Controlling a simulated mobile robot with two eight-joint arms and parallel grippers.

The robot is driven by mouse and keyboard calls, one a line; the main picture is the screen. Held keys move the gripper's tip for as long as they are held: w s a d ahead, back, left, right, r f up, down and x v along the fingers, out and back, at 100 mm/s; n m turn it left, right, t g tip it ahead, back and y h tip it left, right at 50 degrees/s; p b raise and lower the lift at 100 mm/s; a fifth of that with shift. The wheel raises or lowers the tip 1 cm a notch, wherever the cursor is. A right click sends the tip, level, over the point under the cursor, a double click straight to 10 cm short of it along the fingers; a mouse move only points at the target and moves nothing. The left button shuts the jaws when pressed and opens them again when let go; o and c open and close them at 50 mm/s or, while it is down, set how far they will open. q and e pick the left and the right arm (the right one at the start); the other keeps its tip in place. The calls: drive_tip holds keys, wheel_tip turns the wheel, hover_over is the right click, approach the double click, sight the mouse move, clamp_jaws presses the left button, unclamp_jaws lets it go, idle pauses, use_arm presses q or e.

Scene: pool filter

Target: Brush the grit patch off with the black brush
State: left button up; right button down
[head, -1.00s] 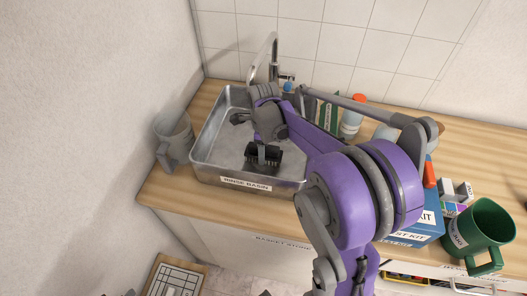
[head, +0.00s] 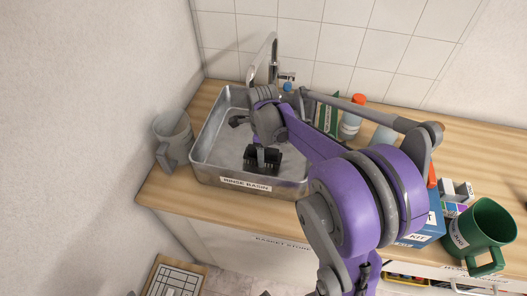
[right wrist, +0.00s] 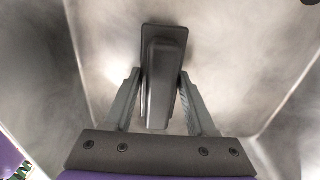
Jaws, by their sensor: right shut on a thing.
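The black brush (head: 263,161) is inside the metal rinse basin (head: 246,185), near its front wall. My right gripper (head: 262,148) reaches down over the basin and is shut on the brush. In the right wrist view the brush (right wrist: 161,75) sits between the two fingers of my right gripper (right wrist: 160,92), with the grey basin surface behind it. I cannot tell whether the bristles touch the basin floor. No grit patch can be made out. My left gripper is not in view.
A grey jug (head: 173,139) stands left of the basin. The tap (head: 268,57) arches at the back. Bottles (head: 350,118) stand behind my right arm. A blue test kit box (head: 424,232) and a green jug (head: 484,232) are at the right. A wall closes off the left side.

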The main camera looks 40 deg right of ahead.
drive_tip(key=shift+s+a+f, duration=0.1)
drive_tip(key=shift+s+a, duration=0.3)
drive_tip(key=shift+a, duration=0.1)
drive_tip(key=shift+w+d, duration=0.75)
drive_tip(key=shift+d, duration=0.25)
drive_tip(key=shift+s+a+r, duration=0.2)
drive_tip(key=shift+s+a, duration=0.55)
drive_tip(key=shift+a, duration=0.25)
drive_tip(key=shift+r, duration=0.1)
drive_tip(key=shift+r+p, duration=0.5)
drive_tip(key=shift+r, duration=0.35)
drive_tip(key=shift+w, duration=0.1)
